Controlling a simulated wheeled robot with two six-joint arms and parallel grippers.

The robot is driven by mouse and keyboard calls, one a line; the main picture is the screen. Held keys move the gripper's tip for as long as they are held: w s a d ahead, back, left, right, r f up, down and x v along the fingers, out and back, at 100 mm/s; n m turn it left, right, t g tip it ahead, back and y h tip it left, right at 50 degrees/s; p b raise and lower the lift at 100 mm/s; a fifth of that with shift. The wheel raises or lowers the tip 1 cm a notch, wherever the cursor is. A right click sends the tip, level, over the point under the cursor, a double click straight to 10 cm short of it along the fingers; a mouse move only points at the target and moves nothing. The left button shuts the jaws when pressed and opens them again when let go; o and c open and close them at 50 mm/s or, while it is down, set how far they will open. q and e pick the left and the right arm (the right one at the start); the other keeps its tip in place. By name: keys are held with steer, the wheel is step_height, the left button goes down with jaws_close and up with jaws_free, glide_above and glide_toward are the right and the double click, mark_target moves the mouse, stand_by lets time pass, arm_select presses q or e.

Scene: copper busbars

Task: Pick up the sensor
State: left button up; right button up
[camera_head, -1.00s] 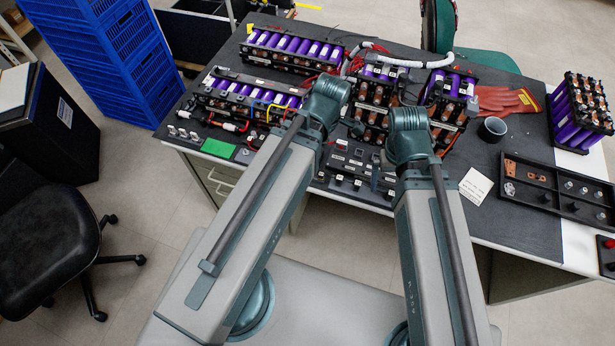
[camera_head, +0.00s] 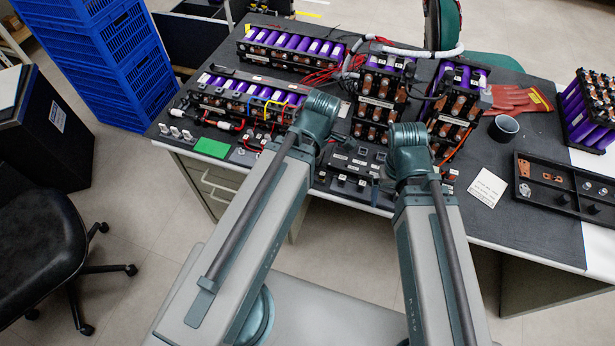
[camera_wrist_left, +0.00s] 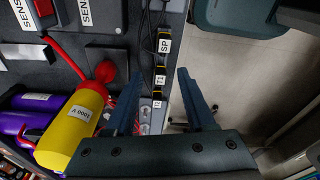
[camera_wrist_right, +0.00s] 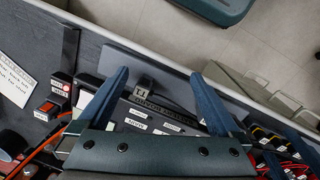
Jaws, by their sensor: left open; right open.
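No single part is clearly the sensor. In the left wrist view, a dark block with a cut-off "SENS" label (camera_wrist_left: 103,14) is at the top left. Small yellow-and-black pieces tagged SP (camera_wrist_left: 161,52) and T1 lie in a row between the fingers of my open, empty left gripper (camera_wrist_left: 160,73). In the right wrist view, a dark piece tagged T1 (camera_wrist_right: 143,84) sits at a labelled black tray (camera_wrist_right: 160,118), between the fingers of my open, empty right gripper (camera_wrist_right: 160,73). In the head view, my right gripper (camera_head: 376,190) points down over the desk's front edge; my left fingers are mostly hidden.
Purple battery packs (camera_head: 292,48) with copper busbars crowd the desk. A yellow cylinder (camera_wrist_left: 72,128) marked 1000 V lies near my left gripper. A white note (camera_head: 487,187) lies flat.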

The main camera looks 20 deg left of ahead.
arm_select(q)
steer(key=shift+f, duration=0.2)
arm_select(e)
steer(key=shift+f, duration=0.15)
arm_select(q)
jaws_close()
steer(key=shift+r+p, duration=0.2)
steer(key=shift+p, duration=0.1)
arm_select(e)
steer(key=shift+r, duration=0.2)
